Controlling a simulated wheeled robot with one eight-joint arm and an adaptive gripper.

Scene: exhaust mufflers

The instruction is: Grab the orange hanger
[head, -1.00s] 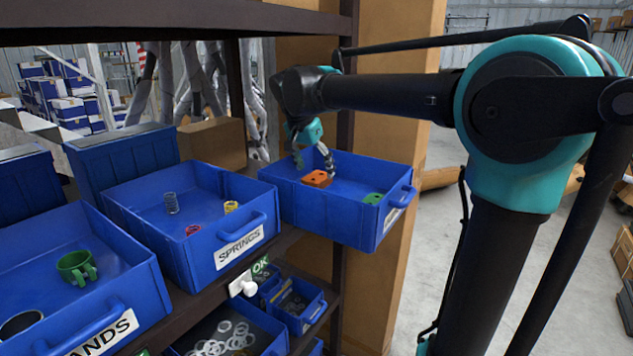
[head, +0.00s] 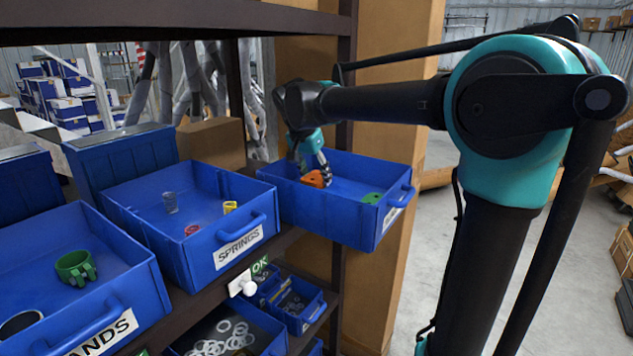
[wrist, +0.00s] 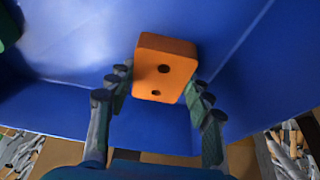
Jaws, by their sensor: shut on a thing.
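The orange hanger (head: 313,179) is a small block inside the right-hand blue bin (head: 334,218). In the wrist view the orange hanger (wrist: 167,62) shows a face with two dark holes. My gripper (head: 314,172) reaches down into the bin and is shut on the hanger. In the wrist view the fingers of my gripper (wrist: 155,95) sit on both sides of it, at its lower half. I cannot tell whether the hanger still touches the bin floor.
A green part (head: 372,198) lies in the same bin, right of the hanger. The springs bin (head: 190,250) stands to the left, and another bin with a green clamp (head: 76,267) is further left. The shelf upright (head: 346,80) stands close behind my gripper.

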